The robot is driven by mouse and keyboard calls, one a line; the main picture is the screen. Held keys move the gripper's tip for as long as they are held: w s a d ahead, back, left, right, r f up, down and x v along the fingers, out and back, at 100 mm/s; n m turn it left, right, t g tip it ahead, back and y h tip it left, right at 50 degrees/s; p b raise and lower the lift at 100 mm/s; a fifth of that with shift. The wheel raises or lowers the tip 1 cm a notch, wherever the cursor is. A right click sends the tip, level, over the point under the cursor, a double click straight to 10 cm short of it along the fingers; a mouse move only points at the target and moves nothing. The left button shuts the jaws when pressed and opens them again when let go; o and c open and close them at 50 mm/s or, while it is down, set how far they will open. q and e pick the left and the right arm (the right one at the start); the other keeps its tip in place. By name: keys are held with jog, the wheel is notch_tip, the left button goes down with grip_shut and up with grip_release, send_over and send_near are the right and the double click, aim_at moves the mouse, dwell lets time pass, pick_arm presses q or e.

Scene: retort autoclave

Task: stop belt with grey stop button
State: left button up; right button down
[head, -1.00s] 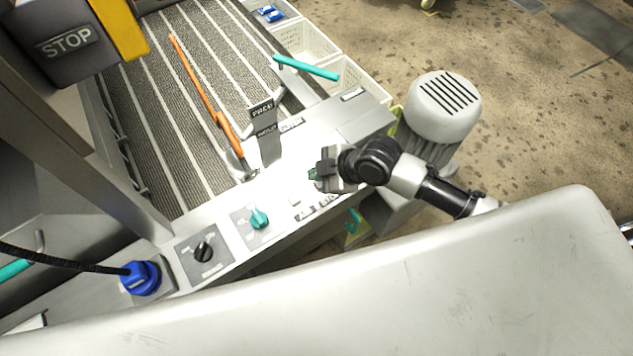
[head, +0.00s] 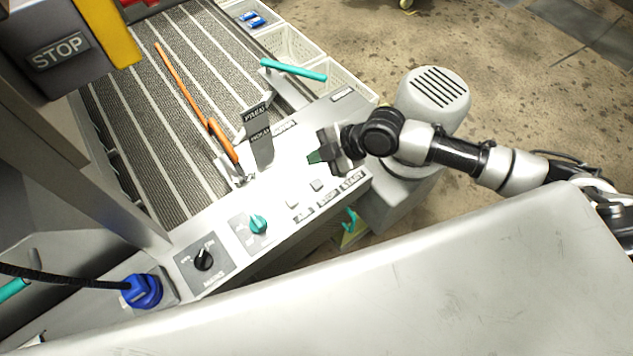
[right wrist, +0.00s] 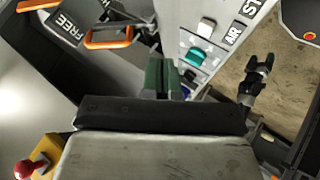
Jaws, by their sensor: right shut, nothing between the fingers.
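The grey stop button (head: 317,185) is a small pale square on the light control panel (head: 280,182), beside its STOP label (head: 328,198). A similar button (head: 293,204) sits to its left by the AIR label (head: 303,216). My right gripper (head: 314,157) has dark green fingertips, shut and empty, above the panel just behind the stop button. Its green fingers (right wrist: 161,77) also show shut in the right wrist view, where the AIR button (right wrist: 206,27) is visible. A small black jaw-like part (right wrist: 258,72) there may be my left gripper; its state is unclear.
A teal knob (head: 258,224), a black mains switch (head: 203,259) and a blue plug (head: 143,290) line the panel to the left. An upright sign (head: 259,135) and an orange lever (head: 190,95) stand behind. A grey motor (head: 432,98) stands right.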

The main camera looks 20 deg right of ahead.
aim_at(317, 185)
notch_tip(317, 185, down, 8)
jog(key=b, duration=0.6)
jog(key=shift+f, duration=0.1)
dwell(1.6)
jog(key=shift+f+b, duration=0.4)
jog(key=shift+f, duration=0.05)
jog(key=shift+f+b, duration=0.4)
jog(key=shift+f, duration=0.1)
dwell(0.6)
jog(key=shift+r, duration=0.15)
jog(key=shift+r+p, duration=0.75)
jog(key=shift+r, duration=0.05)
notch_tip(317, 185, up, 5)
jog(key=p, duration=0.4)
